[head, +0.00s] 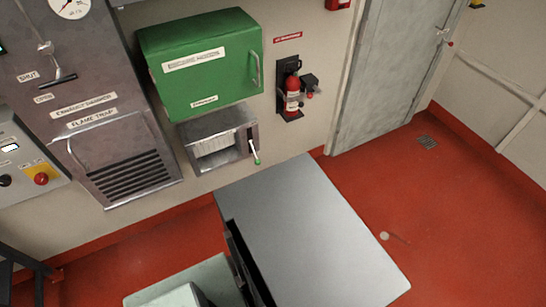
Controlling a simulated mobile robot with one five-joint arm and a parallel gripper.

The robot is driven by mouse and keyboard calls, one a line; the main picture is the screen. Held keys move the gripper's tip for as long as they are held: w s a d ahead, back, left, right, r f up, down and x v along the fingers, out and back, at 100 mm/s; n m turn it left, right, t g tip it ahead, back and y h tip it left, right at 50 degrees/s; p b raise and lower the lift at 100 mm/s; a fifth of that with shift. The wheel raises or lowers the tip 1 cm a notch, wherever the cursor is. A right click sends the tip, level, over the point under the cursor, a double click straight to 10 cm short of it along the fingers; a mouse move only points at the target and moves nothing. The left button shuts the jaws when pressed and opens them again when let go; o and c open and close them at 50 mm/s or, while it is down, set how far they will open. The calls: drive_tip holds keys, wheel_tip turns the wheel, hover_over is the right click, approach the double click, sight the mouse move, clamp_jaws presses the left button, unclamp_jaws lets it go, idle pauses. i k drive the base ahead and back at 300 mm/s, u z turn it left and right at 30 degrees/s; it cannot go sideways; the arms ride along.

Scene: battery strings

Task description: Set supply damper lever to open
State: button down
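No lever can be read as marked "supply damper" in the head view. On the grey metal panel (100,75) at the upper left, a jointed lever (46,47) comes down from the top edge. Its end is near a dark bar (58,80) and plates reading "SHUT" (28,77) and "OPEN" (43,98). A plate lower down seems to read "exhaust dampers" (84,104). My gripper is not in view.
A large grey flat-topped bench (310,230) stands on the red floor close to the wall, below the small box. The green cabinet (200,60) and red extinguisher (292,95) are on the wall. Clear floor (440,200) lies to the right, before the grey door (395,70).

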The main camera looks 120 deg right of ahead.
sight(258, 162)
drive_tip(key=k, duration=0.2)
drive_tip(key=u, duration=0.7)
drive_tip(key=i, duration=1.9)
drive_tip(key=z, duration=5.3)
drive_tip(key=i, duration=1.05)
drive_tip(key=u, duration=0.1)
